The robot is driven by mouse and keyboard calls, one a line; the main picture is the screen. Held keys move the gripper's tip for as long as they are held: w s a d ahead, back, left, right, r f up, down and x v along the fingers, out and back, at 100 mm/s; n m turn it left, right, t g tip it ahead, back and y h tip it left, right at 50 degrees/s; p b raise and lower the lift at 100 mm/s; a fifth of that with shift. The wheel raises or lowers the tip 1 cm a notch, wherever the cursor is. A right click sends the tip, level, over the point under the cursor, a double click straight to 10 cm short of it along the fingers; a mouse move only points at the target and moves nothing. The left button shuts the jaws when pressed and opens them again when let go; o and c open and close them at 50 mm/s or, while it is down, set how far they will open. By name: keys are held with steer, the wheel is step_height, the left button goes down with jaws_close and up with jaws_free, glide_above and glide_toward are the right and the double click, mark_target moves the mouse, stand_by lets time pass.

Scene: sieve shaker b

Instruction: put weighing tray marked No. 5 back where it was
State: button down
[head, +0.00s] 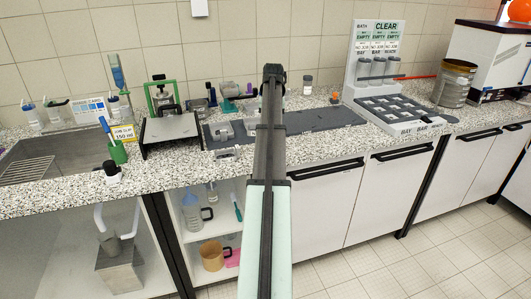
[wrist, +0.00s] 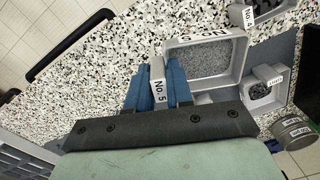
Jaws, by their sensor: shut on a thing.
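In the wrist view my gripper (wrist: 157,78) has its blue fingers shut on a narrow grey piece marked No. 5 (wrist: 158,68), the weighing tray's labelled part. A grey rectangular tray (wrist: 240,62) with speckled grey inside lies directly beyond the fingers; I cannot tell whether it is joined to the No. 5 piece. Another grey tray marked No. 4 (wrist: 236,14) is at the top right. In the head view my arm hides the fingers and the held piece.
A small grey container (wrist: 253,78) and a round jar (wrist: 290,138) are at the right in the wrist view. In the head view a dark mat (head: 335,118) lies on the speckled worktop. A sample rack (head: 385,118) stands right, a green-framed device (head: 162,98) left.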

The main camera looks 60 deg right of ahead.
steer(key=shift+s+d+f+n, duration=0.1)
steer(key=shift+d+f+n, duration=0.5)
steer(key=shift+f, duration=1)
steer(key=shift+s+d+f+n, duration=0.1)
steer(key=shift+d+f+n, duration=0.5)
steer(key=shift+f, duration=0.95)
steer(key=shift+s+d+f+n, duration=0.1)
steer(key=shift+d+f+n, duration=0.5)
steer(key=shift+f, duration=1)
steer(key=shift+a+f, duration=0.15)
steer(key=c, duration=1)
jaws_free()
step_height(320, 180, up, 12)
steer(key=shift+s+r, duration=0.1)
steer(key=shift+r, duration=0.05)
